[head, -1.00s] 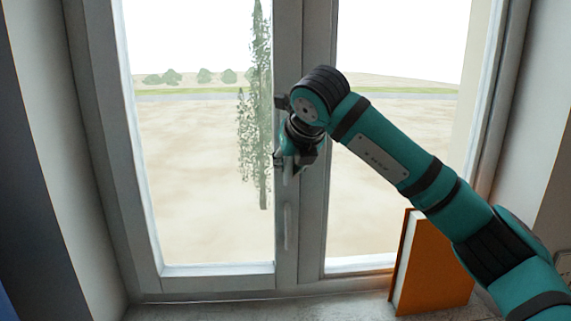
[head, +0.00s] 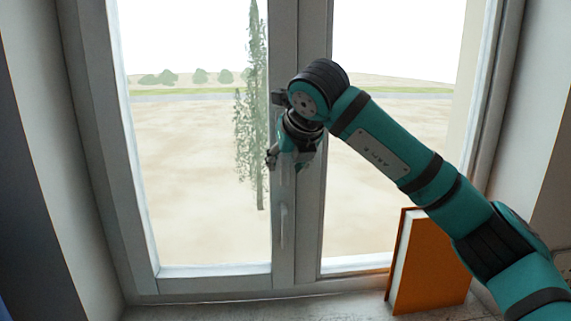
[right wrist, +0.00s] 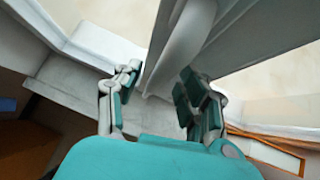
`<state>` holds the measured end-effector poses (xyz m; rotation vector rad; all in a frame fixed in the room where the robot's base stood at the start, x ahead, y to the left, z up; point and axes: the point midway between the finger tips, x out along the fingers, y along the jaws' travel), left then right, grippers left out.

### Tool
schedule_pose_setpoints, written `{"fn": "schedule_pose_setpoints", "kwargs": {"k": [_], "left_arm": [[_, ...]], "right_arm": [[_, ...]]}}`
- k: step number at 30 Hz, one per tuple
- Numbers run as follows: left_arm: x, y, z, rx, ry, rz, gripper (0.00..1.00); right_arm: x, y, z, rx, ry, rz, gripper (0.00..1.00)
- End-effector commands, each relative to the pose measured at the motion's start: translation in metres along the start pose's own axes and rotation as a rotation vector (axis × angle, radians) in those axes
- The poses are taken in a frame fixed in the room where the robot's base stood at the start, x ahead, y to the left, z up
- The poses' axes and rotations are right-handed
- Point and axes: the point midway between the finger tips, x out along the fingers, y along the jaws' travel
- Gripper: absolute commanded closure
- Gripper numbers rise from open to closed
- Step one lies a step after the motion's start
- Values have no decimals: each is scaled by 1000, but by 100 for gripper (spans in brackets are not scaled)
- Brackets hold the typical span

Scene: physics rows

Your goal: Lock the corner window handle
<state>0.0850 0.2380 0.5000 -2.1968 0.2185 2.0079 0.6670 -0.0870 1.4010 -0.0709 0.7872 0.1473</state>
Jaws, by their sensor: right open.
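The window handle (head: 284,225) is a pale, slim lever on the grey middle post of the window. In the head view its lower part shows below my right gripper (head: 284,161), pointing down, and its upper part is hidden. In the right wrist view the handle (right wrist: 184,48) is a white curved bar running between and beyond the two fingers of my open right gripper (right wrist: 160,80). The fingers lie on either side of it, and I see no grip on it; whether either finger touches it I cannot tell. My left gripper is not in view.
The window frame (head: 297,240) surrounds two glass panes, with a field and a tree outside. An orange book (head: 430,270) stands upright on the sill (head: 230,312) at the right, under my right arm. The left part of the sill is clear.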

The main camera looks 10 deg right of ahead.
Motion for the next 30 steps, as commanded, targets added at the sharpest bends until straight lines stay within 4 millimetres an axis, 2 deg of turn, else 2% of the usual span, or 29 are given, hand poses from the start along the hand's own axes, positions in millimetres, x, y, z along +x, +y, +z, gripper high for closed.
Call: {"fn": "schedule_pose_setpoints", "kwargs": {"k": [9,15,21,30], "left_arm": [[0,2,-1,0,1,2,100],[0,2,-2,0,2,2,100],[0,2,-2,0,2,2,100],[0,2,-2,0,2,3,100]], "right_arm": [[-68,-1,1,1,-5,-2,59],[-97,-2,0,1,-2,-2,59],[-106,-2,-1,2,0,-3,59],[-103,2,-2,-4,3,14,59]]}}
